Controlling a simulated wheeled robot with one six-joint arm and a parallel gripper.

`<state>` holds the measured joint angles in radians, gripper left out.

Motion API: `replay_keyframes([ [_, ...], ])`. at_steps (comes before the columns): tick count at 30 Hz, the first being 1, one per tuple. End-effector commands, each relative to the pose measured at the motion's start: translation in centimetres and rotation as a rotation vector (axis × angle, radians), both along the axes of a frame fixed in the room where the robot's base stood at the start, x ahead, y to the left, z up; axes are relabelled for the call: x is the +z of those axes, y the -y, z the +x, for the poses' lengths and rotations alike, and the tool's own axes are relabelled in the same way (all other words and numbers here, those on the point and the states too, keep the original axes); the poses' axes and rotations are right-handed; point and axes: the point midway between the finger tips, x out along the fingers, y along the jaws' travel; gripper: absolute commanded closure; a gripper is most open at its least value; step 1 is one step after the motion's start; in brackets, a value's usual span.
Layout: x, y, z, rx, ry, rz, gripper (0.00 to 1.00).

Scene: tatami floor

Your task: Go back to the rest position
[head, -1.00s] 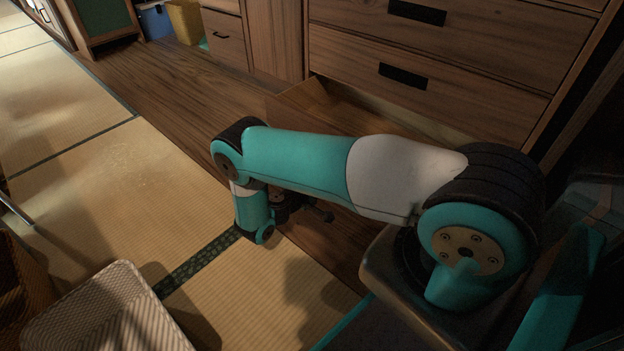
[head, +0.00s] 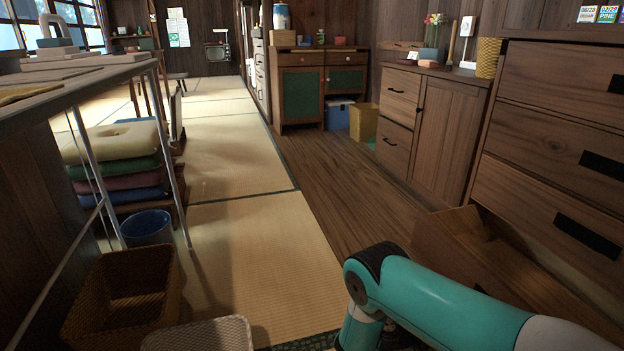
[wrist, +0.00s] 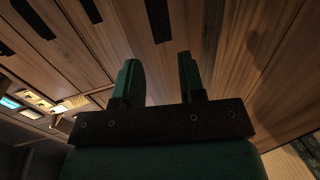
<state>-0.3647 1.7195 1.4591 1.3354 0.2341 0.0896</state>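My gripper (wrist: 160,82) shows in the wrist view with its two fingers spread apart. Nothing is between the fingers, so it is open and empty. Behind the fingers are dark drawer fronts and wood boards. In the head view my teal and white arm reaches in from the lower right, and its end with the gripper is cut off by the bottom edge. An open bottom drawer (head: 470,235) of the wooden chest (head: 560,150) stands out close to my arm.
A wicker basket (head: 118,318) and a pale woven basket (head: 205,338) stand at the lower left, beside a blue bin (head: 147,228) and stacked cushions (head: 115,165). The tatami (head: 240,260) and wood floor (head: 335,195) ahead are clear. A yellow bin (head: 363,122) stands farther back.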

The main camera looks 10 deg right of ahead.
Motion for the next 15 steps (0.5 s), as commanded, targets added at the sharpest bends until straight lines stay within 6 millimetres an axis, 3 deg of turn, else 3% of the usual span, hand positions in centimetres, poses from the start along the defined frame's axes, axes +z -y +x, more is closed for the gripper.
replay_keyframes([
  [5,4.1,-1.9,2.3,-0.043,0.013,0.159,0.63],
  [10,10.6,-5.6,4.2,-0.087,0.001,0.439,0.63],
  [15,18.3,-10.0,3.9,-0.082,-0.035,0.721,0.63],
])
